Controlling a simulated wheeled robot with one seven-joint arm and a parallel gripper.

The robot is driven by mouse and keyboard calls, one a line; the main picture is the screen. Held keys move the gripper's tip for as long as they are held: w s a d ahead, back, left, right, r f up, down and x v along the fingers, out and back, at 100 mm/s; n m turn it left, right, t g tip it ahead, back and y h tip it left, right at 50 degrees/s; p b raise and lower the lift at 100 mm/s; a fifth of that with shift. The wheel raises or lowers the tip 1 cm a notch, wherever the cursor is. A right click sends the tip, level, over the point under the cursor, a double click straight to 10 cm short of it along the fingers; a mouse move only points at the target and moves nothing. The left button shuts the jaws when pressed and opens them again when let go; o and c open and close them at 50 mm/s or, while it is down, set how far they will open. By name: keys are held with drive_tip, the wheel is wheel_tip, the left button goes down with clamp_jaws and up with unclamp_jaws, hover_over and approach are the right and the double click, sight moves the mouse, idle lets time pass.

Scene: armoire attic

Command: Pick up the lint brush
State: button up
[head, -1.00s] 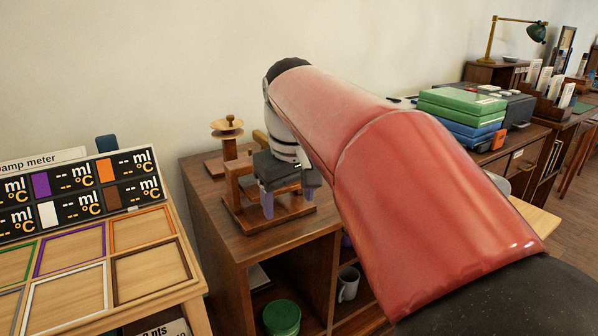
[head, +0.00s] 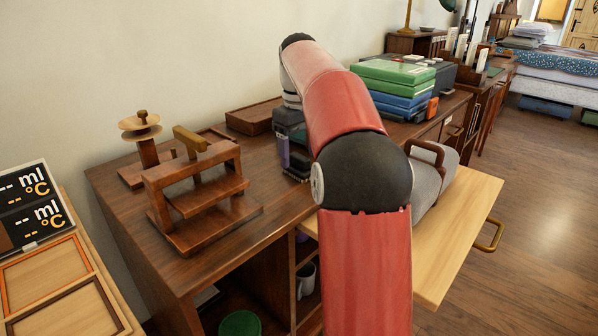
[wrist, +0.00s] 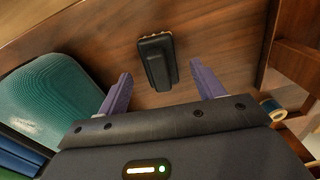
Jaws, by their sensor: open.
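The lint brush appears to be the small black block with a pale bristly edge (wrist: 157,62) in the wrist view. It lies on the dark wooden top, apart from the fingers. My gripper (wrist: 161,72) is open and empty, with one purple finger to either side of the brush's near end in the picture. In the head view my gripper (head: 288,155) is over the cabinet top, right of the wooden press, partly covered by my red arm.
A wooden press (head: 205,195) and a spindle stand (head: 143,135) are on the cabinet top (head: 115,200). A flat wooden tray (head: 252,115) lies behind. Green and blue boxes (head: 395,72) are stacked at right. A teal rounded object (wrist: 45,100) is left of my gripper in the wrist view.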

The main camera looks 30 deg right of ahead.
wheel_tip(320, 180, down, 2)
drive_tip(key=shift+f, duration=0.1)
drive_tip(key=c, duration=1.1)
